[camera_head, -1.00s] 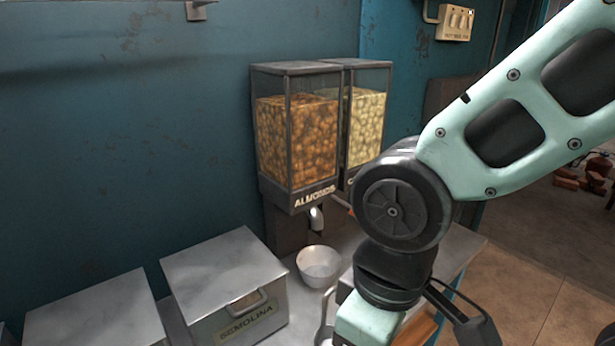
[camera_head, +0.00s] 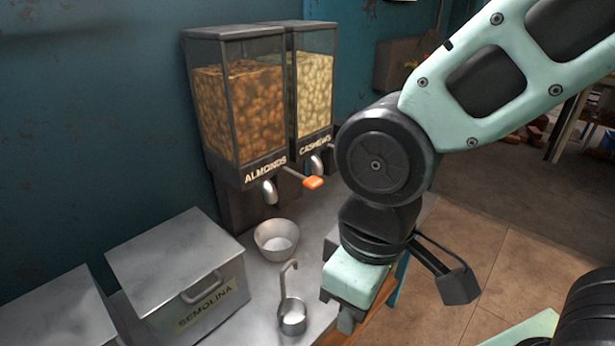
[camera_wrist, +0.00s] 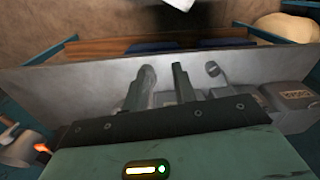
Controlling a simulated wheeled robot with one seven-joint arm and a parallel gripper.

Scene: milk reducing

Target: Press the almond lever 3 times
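The almond dispenser (camera_head: 240,110) stands against the wall, full of brown nuts and labelled ALMONDS. A thin lever with an orange tip (camera_head: 313,182) sticks out from its front toward the right. An orange tip, which looks like the same lever, also shows at the lower left in the wrist view (camera_wrist: 42,148).
The cashew dispenser (camera_head: 315,95) stands right beside the almond one. A metal ladle (camera_head: 292,315) stands on the counter (camera_head: 255,290) in front of the bowl. A SEMOLINA box (camera_head: 175,265) is at left. Open tiled floor (camera_head: 470,240) lies right of the counter.

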